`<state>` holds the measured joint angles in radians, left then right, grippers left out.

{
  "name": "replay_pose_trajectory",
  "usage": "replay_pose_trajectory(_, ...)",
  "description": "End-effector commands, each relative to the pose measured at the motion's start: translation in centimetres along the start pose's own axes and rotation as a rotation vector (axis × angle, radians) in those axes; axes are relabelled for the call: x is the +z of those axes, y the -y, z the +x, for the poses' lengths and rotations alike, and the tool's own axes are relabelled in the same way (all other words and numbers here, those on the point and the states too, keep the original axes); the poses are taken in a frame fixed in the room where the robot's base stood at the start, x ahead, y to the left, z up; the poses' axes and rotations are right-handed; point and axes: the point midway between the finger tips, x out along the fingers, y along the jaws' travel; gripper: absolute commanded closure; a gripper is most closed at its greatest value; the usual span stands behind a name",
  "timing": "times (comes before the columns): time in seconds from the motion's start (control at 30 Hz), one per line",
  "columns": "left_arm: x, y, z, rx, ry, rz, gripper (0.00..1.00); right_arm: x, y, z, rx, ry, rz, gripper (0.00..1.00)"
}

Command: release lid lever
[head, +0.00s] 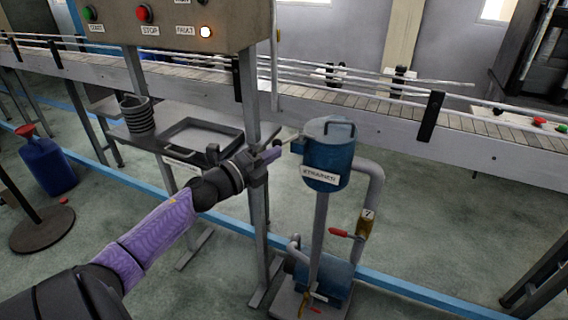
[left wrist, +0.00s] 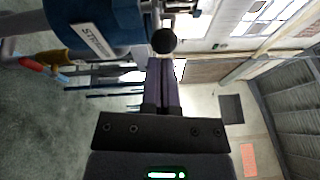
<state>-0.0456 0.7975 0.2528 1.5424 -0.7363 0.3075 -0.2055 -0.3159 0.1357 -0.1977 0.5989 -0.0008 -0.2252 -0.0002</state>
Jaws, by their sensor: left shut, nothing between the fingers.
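The blue strainer pot (head: 323,165), labelled STRAINER, stands on a grey pipe with its round lid (head: 328,130) on top. A short lever (head: 291,139) sticks out from its left side at lid height. In the left wrist view the pot (left wrist: 105,18) is at the upper left, and a round black knob (left wrist: 164,41) is just beyond my fingertips. My left gripper (head: 272,153) is shut and empty, close to the lever's outer end. Its fingers also show in the left wrist view (left wrist: 166,64). I cannot tell whether they touch the knob. My right gripper is not in view.
A button panel (head: 170,22) on a post (head: 249,95) stands left of the pot. A tray (head: 203,138) lies on a side table behind my arm. A red-handled valve (head: 341,233) and a pump (head: 325,280) are below. A conveyor (head: 375,115) runs behind.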

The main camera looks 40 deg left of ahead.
Motion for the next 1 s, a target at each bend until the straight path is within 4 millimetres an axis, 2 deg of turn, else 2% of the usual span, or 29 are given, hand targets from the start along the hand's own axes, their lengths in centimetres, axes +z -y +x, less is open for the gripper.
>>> replay_pose_trajectory(0.4,2.2,-0.4,-0.2,0.000,0.002,0.001,1.00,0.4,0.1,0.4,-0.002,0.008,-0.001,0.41)
replay_pose_trajectory(1.0,2.8,-0.4,-0.2,-0.001,0.006,0.001,1.00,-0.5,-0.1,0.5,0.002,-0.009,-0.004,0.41)
